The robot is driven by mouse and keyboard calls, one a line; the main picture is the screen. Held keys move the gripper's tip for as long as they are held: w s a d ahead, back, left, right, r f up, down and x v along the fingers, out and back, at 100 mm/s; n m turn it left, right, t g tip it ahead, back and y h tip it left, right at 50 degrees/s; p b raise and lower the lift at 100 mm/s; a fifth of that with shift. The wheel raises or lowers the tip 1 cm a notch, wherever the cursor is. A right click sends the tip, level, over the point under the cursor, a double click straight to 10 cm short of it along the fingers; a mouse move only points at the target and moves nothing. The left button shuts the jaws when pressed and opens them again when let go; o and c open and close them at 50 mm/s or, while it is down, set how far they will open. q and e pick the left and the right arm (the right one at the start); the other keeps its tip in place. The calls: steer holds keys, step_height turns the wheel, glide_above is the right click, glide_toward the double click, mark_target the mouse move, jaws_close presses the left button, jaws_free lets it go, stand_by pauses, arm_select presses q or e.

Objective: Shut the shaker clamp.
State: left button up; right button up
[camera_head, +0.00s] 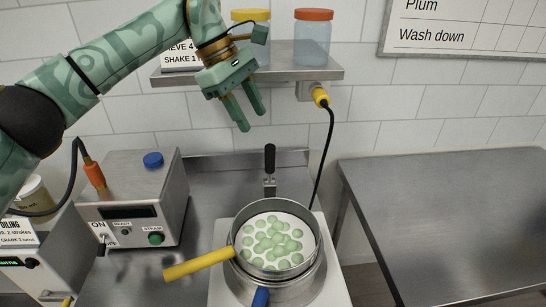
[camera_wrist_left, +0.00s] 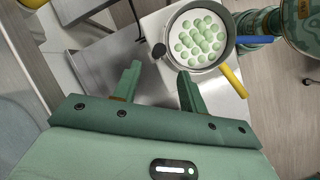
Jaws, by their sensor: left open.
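The shaker (camera_head: 219,290) is a white base carrying a round metal sieve (camera_head: 236,250) with several pale green gummies in it. The clamp (camera_head: 270,160) stands at the back of the sieve, its black-gripped lever upright. In the left wrist view its black end (camera_wrist_left: 159,50) shows at the pan's left edge. My left gripper (camera_head: 250,118) is open and empty, above and a little left of the clamp lever, apart from it. In the left wrist view the gripper fingers (camera_wrist_left: 159,72) frame the space below the clamp. My right gripper is not in view.
A yellow handle (camera_head: 198,265) sticks out left from the sieve, and a blue handle (camera_head: 261,297) points forward. A steamer box (camera_head: 130,200) stands left. A shelf (camera_head: 290,68) with jars hangs behind my gripper. A bare steel table (camera_head: 450,220) is at right.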

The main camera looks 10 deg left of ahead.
mark_target(273, 168)
arm_select(q)
steer(key=x, duration=1.2)
steer(key=shift+w, duration=0.1)
steer(key=shift+c, duration=0.2)
jaws_close()
